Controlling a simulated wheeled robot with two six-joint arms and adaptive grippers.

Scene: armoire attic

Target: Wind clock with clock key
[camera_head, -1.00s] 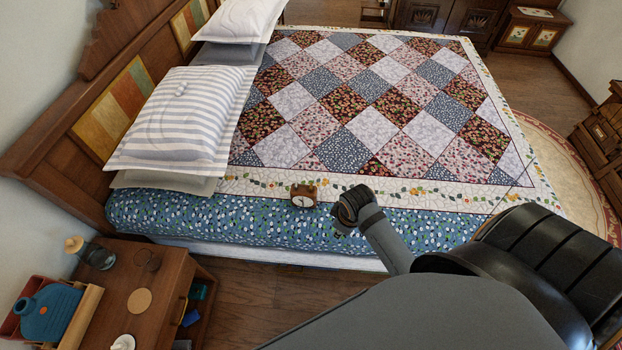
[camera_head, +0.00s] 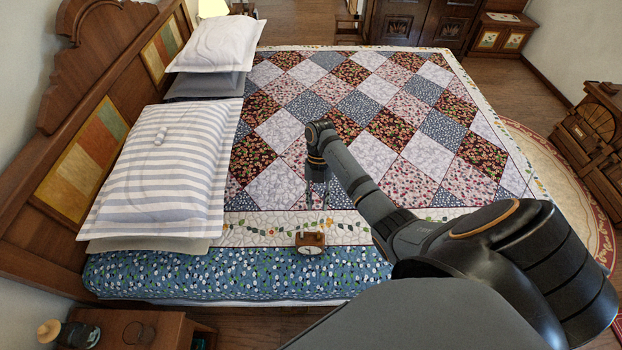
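A small brown clock (camera_head: 311,238) with a white face stands on the near edge of the bed, its face toward me. A small pale object (camera_head: 160,136) lies on the striped pillow; it may be the clock key, but it is too small to tell. My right gripper (camera_head: 317,201) points down over the quilt just behind the clock. Its fingers look apart, with nothing seen between them, and it does not appear to touch the clock. My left gripper is not in view.
The bed has a patchwork quilt (camera_head: 372,154) with much clear room. The striped pillow (camera_head: 150,190) and a white pillow (camera_head: 222,45) lie along the wooden headboard (camera_head: 40,190). A nightstand (camera_head: 110,325) with a jar (camera_head: 80,335) is at the lower left.

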